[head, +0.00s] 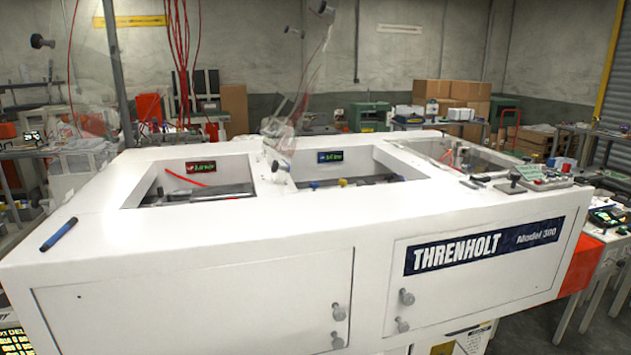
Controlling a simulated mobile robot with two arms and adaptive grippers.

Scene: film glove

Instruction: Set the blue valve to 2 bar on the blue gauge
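The blue gauge (330,156) is a small dark display with a blue frame and green digits, on the back wall of the middle opening in the white machine. The digits are too small to read. A small blue knob (314,184), which looks like the blue valve, shows low in the same opening, partly behind the front rim. Its setting cannot be made out. Neither of my grippers is in view.
The white machine (190,255) fills the foreground. A red-framed display (200,167) sits in its left opening, and a yellow knob (342,182) is beside the blue one. Clear raised covers (290,110) stand by the openings. A blue pen (59,234) lies on the left top.

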